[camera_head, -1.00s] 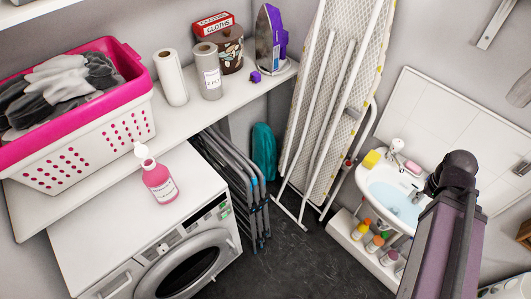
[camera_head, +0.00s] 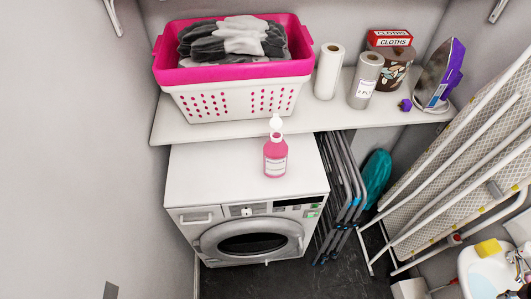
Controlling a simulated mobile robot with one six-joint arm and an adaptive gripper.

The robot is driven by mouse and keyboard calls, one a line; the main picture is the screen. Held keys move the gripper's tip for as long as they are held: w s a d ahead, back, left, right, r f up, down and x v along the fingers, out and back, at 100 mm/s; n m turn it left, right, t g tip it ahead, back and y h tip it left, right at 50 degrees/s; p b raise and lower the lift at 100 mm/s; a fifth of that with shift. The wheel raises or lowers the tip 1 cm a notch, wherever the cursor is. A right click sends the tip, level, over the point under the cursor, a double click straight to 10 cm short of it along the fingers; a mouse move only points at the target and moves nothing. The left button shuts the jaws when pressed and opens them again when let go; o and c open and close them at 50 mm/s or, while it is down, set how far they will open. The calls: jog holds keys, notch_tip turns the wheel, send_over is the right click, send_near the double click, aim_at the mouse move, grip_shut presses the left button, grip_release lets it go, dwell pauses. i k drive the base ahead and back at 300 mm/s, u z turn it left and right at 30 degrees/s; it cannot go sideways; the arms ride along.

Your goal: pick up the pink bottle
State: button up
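The pink bottle (camera_head: 275,158) has a white cap and a pale label. It stands upright on the white top of the dryer (camera_head: 200,172), right of the middle and just in front of the shelf edge. Nothing covers it. My gripper is not in the current view.
A shelf (camera_head: 200,131) above the dryer holds a pink and white laundry basket (camera_head: 235,99), paper rolls (camera_head: 328,72), a patterned tin (camera_head: 398,68) and an iron (camera_head: 438,78). Folded racks (camera_head: 345,190) and an ironing board (camera_head: 450,175) stand to the right. Dark floor (camera_head: 300,278) is clear in front.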

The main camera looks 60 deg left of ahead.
aim_at(275, 150)
jog(key=z, duration=0.05)
jog(key=k, duration=0.15)
jog(key=u, duration=2.45)
jog(key=k, duration=0.55)
jog(key=z, duration=0.2)
jog(key=i, duration=0.45)
